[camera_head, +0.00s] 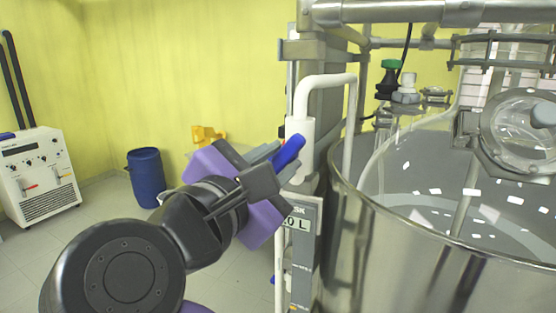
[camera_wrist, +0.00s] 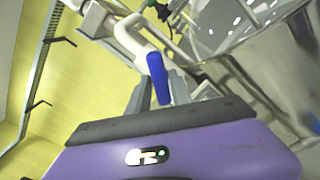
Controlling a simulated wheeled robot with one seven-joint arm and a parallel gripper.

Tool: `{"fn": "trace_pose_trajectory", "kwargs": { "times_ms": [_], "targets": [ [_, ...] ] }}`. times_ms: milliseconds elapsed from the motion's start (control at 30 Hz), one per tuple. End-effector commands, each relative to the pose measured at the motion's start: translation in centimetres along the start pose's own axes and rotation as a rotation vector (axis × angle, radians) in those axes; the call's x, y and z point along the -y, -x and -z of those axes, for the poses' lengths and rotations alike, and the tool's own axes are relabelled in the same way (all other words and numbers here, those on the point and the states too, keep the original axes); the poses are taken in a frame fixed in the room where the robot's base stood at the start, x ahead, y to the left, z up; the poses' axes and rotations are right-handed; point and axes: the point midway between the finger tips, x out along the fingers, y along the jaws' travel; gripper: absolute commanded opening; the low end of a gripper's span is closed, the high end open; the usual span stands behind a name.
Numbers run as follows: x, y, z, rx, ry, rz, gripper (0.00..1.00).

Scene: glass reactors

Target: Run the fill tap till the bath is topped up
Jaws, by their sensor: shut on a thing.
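The fill tap is a white pipe (camera_head: 302,118) that rises, bends over and comes down at the near left rim of the bath; it also shows in the wrist view (camera_wrist: 130,35). Its blue lever (camera_head: 289,151) is between my gripper's fingers (camera_head: 277,160). In the wrist view the blue lever (camera_wrist: 158,78) stands between both grey fingers (camera_wrist: 162,92), which are shut on it. The bath is a large round steel vessel (camera_head: 395,245) at the right. A grey surface with bright reflections shows inside it; I cannot tell the exact level or whether water runs.
A steel frame and glass fittings (camera_head: 525,130) stand over the bath. A panel with a "0 L" label (camera_head: 300,222) is below the tap. A blue drum (camera_head: 146,177) and a white unit (camera_head: 38,175) stand at the left, with clear floor between them and my arm.

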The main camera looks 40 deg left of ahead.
Motion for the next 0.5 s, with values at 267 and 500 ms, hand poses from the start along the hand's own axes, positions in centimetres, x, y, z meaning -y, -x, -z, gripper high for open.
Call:
{"fn": "trace_pose_trajectory", "kwargs": {
  "times_ms": [267,500],
  "targets": [
    [0.00,0.03,0.03,-0.002,-0.223,0.002,0.00],
    [0.02,0.04,0.09,-0.002,-0.451,0.003,0.00]
  ]
}}
